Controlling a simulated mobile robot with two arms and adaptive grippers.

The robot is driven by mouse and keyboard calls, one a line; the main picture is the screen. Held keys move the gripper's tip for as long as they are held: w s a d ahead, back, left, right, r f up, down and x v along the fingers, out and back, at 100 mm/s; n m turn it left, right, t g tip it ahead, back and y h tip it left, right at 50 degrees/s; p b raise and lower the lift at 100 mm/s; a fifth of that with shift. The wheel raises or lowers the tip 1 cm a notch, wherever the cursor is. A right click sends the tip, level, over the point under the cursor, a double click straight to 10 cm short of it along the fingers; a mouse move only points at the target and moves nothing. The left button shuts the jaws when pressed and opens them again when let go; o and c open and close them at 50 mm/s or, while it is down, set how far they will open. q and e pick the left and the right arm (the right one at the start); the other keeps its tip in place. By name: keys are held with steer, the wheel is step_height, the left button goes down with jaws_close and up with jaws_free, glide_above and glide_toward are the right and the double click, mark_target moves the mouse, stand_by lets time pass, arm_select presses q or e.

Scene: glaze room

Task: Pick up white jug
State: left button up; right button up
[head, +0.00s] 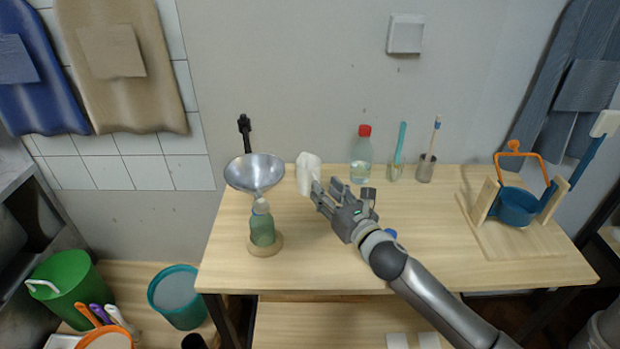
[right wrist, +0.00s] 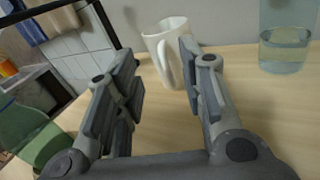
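The white jug (head: 307,172) stands on the wooden table near its back edge, right of the metal funnel. In the right wrist view the white jug (right wrist: 168,50) stands just ahead of my fingers, with its handle toward me. My right gripper (head: 324,191) reaches in from the right, close in front of the jug. In the right wrist view my right gripper (right wrist: 150,80) is open, its fingers spread with nothing between them. The right finger hides part of the jug's right side. My left gripper is not in view.
A metal funnel (head: 255,171) sits above a green bottle (head: 262,228) on a round wooden base, left of my gripper. A clear bottle with a red cap (head: 361,160) stands right of the jug. A blue pot in a wooden stand (head: 517,205) is far right. The table's front is clear.

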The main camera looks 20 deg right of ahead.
mark_target(311, 180)
steer(key=shift+p+x, duration=0.3)
steer(key=shift+x, duration=1.9)
steer(key=shift+d+f, duration=0.1)
steer(key=shift+d, duration=0.05)
jaws_close()
